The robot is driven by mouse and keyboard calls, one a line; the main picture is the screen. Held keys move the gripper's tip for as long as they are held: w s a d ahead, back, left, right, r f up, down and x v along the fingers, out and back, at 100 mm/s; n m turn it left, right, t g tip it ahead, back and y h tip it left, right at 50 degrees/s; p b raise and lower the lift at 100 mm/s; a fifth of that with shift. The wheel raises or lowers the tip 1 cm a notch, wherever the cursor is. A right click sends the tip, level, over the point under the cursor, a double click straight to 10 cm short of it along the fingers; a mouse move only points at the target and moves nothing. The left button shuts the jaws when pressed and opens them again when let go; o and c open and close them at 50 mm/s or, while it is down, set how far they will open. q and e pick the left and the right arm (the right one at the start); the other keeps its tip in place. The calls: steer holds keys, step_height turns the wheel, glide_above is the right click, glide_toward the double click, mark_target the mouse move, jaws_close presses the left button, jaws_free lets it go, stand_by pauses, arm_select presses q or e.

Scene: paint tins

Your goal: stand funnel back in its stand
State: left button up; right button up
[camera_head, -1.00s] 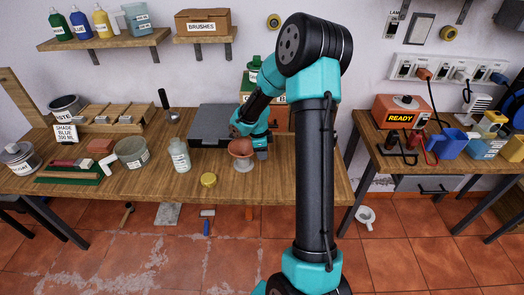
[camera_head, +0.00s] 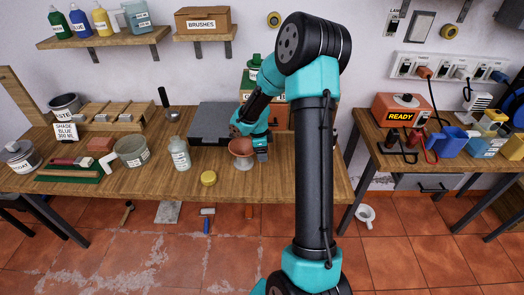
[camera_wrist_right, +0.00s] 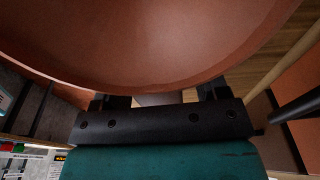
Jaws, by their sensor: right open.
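The terracotta funnel (camera_head: 241,147) sits mouth up on a pale grey foot or stand (camera_head: 243,164) near the table's front edge, right of the yellow lid. It looks roughly upright. My right gripper (camera_head: 262,154) is right beside the funnel, at its right side. In the right wrist view the funnel's broad rim and wall (camera_wrist_right: 150,55) fill the top. The right gripper's fingers (camera_wrist_right: 160,98) are apart below it, with a grey part between them. Whether they touch it is hidden. My left gripper is not in view.
A glass bottle (camera_head: 180,154), a yellow lid (camera_head: 208,178) and a grey pot (camera_head: 132,151) stand to the left. A dark grey case (camera_head: 215,122) lies behind. A pale cup-like object (camera_head: 365,215) is on the floor. The table's front right is clear.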

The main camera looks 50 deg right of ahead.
steer(key=shift+r, duration=0.1)
step_height(320, 180, up, 17)
steer(key=w+a, duration=0.1)
steer(key=shift+w+a, duration=0.25)
steer(key=shift+w, duration=0.15)
stand_by(0.5)
